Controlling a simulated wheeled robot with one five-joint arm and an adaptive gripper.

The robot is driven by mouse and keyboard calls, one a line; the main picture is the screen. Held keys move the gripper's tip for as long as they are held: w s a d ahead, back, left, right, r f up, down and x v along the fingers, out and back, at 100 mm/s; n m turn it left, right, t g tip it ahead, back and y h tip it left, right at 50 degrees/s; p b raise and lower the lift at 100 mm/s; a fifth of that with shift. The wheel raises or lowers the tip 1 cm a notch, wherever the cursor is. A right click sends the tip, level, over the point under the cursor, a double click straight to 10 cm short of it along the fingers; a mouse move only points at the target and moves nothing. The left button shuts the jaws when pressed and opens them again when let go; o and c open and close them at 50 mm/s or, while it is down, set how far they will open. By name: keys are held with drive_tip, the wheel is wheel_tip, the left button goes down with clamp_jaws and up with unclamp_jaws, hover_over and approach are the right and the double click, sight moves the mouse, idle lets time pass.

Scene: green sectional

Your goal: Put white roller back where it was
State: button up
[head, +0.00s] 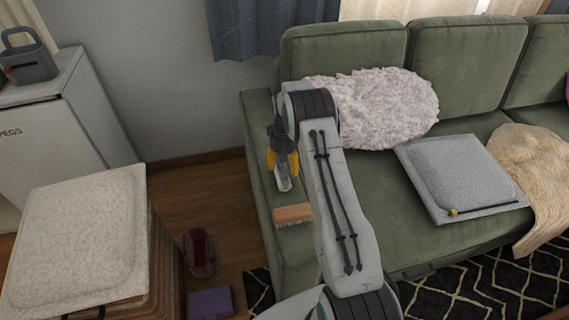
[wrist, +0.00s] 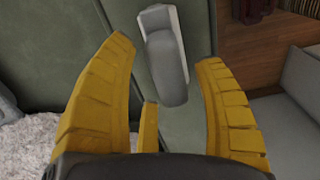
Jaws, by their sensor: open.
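The white roller (head: 283,181) is at the green sofa's left armrest, just below my gripper (head: 282,165). In the wrist view the roller (wrist: 166,65) shows as a pale grey-white rounded piece with a lighter end, over green upholstery. My gripper (wrist: 165,60) is open, its yellow fingers spread to either side of the roller. A gap shows between the roller and the finger on each side. I cannot tell from these views whether the roller rests on the armrest.
A wooden brush (head: 293,215) lies on the armrest nearer the front. A fluffy white cushion (head: 385,105) and a grey cushion (head: 460,178) are on the sofa (head: 345,58). A cushioned stool (head: 75,240) stands left. A dark red object (head: 199,252) and a purple box (head: 210,302) are on the floor.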

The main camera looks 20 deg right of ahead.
drive_tip(key=s+a+r+b, duration=0.1)
drive_tip(key=s+a+r, duration=0.15)
drive_tip(key=r, duration=0.85)
drive_tip(key=s+a+r, duration=0.2)
drive_tip(key=s+r, duration=0.1)
drive_tip(key=r, duration=0.7)
drive_tip(key=s+a+r+n+t, duration=0.1)
drive_tip(key=s+a+r, duration=0.15)
drive_tip(key=s, duration=0.25)
drive_tip(key=s+a+r+t, duration=0.1)
drive_tip(key=s+r, duration=0.3)
drive_tip(key=s+a+f, duration=0.1)
drive_tip(key=s+a, duration=0.1)
drive_tip(key=s, duration=0.8)
drive_tip(key=s+a+n+t, duration=0.1)
drive_tip(key=s+a, duration=0.1)
drive_tip(key=s, duration=0.8)
drive_tip(key=shift+s+a+f, duration=0.15)
drive_tip(key=shift+a+f, duration=0.2)
drive_tip(key=shift+f, duration=0.05)
drive_tip(key=shift+r, duration=0.15)
wheel_tip(320, 180, up, 5)
drive_tip(key=p, duration=0.4)
drive_tip(key=shift+d+r+p, duration=0.15)
drive_tip(key=shift+p, duration=0.2)
